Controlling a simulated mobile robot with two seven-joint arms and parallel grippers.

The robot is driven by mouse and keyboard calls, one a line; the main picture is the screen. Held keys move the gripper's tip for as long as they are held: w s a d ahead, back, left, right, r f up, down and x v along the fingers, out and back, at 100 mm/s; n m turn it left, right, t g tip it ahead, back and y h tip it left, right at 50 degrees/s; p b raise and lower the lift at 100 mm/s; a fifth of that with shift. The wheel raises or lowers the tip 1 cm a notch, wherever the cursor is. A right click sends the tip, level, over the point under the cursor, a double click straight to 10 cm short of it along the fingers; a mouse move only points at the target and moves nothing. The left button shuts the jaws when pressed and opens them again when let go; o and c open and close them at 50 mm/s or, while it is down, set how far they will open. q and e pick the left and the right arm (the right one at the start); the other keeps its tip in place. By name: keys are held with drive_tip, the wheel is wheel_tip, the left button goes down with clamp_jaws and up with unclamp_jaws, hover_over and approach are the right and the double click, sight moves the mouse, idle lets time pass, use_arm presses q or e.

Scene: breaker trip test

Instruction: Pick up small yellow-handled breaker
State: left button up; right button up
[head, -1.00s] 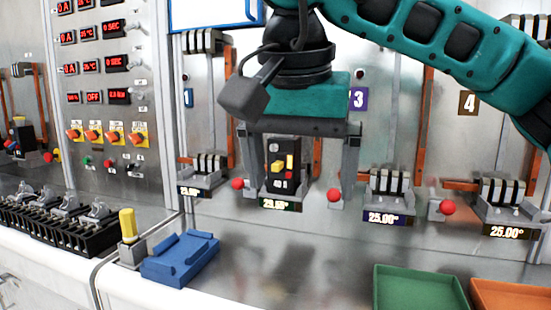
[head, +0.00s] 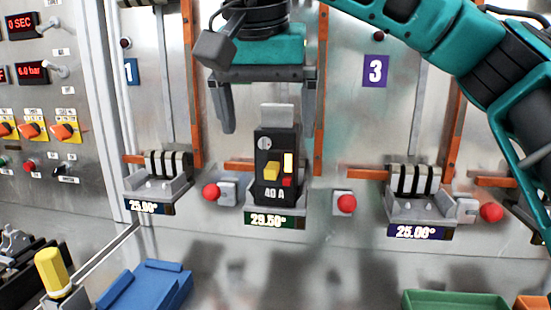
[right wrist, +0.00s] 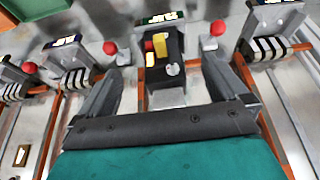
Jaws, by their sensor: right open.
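The small breaker (head: 278,165) is a black block marked 40 A with a yellow handle (head: 272,171). It sits upright in a grey holder (head: 252,208) on the metal panel, above a display reading 29.50°. In the right wrist view the breaker (right wrist: 160,48) shows beyond and between the fingers. My right gripper (head: 268,118) is open and empty. Its fingers hang above the breaker's left and right sides, with the tips near its top in the head view. The right wrist view also shows the gripper (right wrist: 164,70) with its fingers apart. My left gripper is not in view.
Red knobs (head: 211,192) and (head: 346,204) flank the holder. Similar holders stand at left (head: 157,188) and right (head: 416,205). A yellow-topped post (head: 52,271) and blue block (head: 148,284) are at lower left; a green tray (head: 455,299) is at lower right.

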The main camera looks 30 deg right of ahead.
sight(278, 105)
drive_tip(key=w+d, duration=0.2)
drive_tip(key=w, duration=0.1)
drive_tip(key=shift+d, duration=0.1)
drive_tip(key=w+d, duration=0.1)
drive_tip(key=w+d+p, duration=0.1)
drive_tip(key=w, duration=0.1)
drive_tip(key=shift+w+d, duration=0.15)
drive_tip(key=shift+d, duration=0.2)
drive_tip(key=shift+x, duration=1.45)
drive_tip(key=shift+a, duration=0.1)
drive_tip(key=shift+c, duration=0.3)
clamp_jaws()
